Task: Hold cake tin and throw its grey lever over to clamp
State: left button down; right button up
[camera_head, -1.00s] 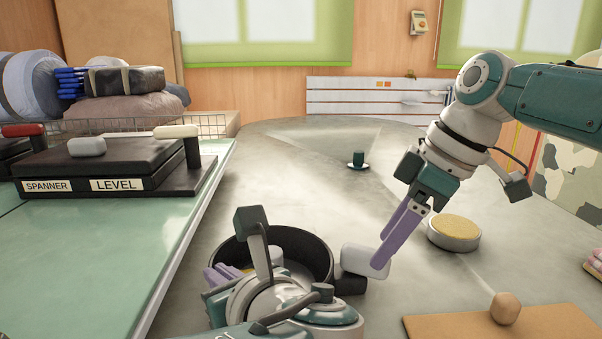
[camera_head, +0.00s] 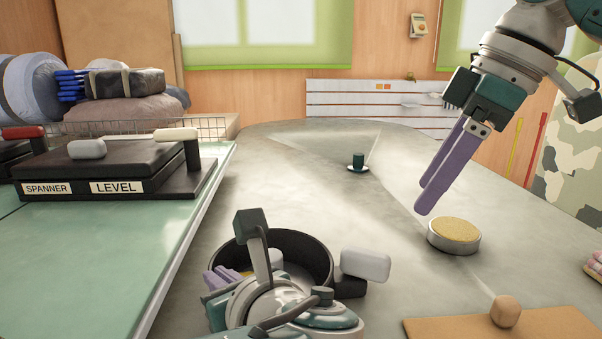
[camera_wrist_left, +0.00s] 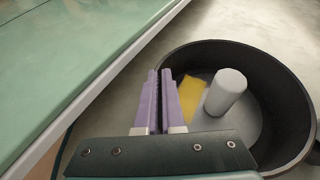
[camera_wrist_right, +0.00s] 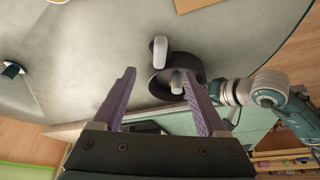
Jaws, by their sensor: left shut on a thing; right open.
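The cake tin (camera_head: 318,250) is a dark, round, open pan on the grey table, partly hidden behind my left arm. It also shows in the left wrist view (camera_wrist_left: 290,85), with a grey cylinder (camera_wrist_left: 226,92) and a yellow patch (camera_wrist_left: 192,97) inside. The light grey lever (camera_head: 365,265) sticks out at the tin's right side on a dark mount; the right wrist view shows it too (camera_wrist_right: 160,50). My left gripper (camera_wrist_left: 163,74) is shut on the tin's left rim. My right gripper (camera_head: 428,200) is open and empty, above and right of the lever, apart from it.
A round tin with a tan top (camera_head: 454,234) stands below my right gripper. A brown board (camera_head: 540,325) with a small ball (camera_head: 505,310) lies at front right. A green bench (camera_head: 90,260) with labelled black devices borders the left. A small dark cup (camera_head: 358,160) stands farther back.

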aim_at(366, 252)
jog(key=shift+o, duration=0.7)
jog(key=shift+a+f+m, duration=0.25)
jog(key=shift+m, duration=0.15)
jog(key=shift+o, duration=1)
jog(key=a+m+h, duration=0.1)
jog(key=m, duration=0.1)
jog(key=a+f+m+h, duration=0.1)
jog(key=m, duration=0.2)
jog(key=a+f+m+h, duration=0.1)
jog(key=m, duration=0.1)
jog(key=shift+s+a, duration=0.15)
jog(key=shift+a, duration=0.25)
jog(key=w+f+m+h, duration=0.1)
jog(key=f+m, duration=0.2)
jog(key=w+a+f+m+t+h, duration=0.1)
jog(key=f+m, duration=0.2)
jog(key=w+f+m+h, duration=0.1)
jog(key=f+m, duration=0.3)
jog(key=shift+w+a+t, duration=0.3)
jog(key=shift+a+t, duration=0.1)
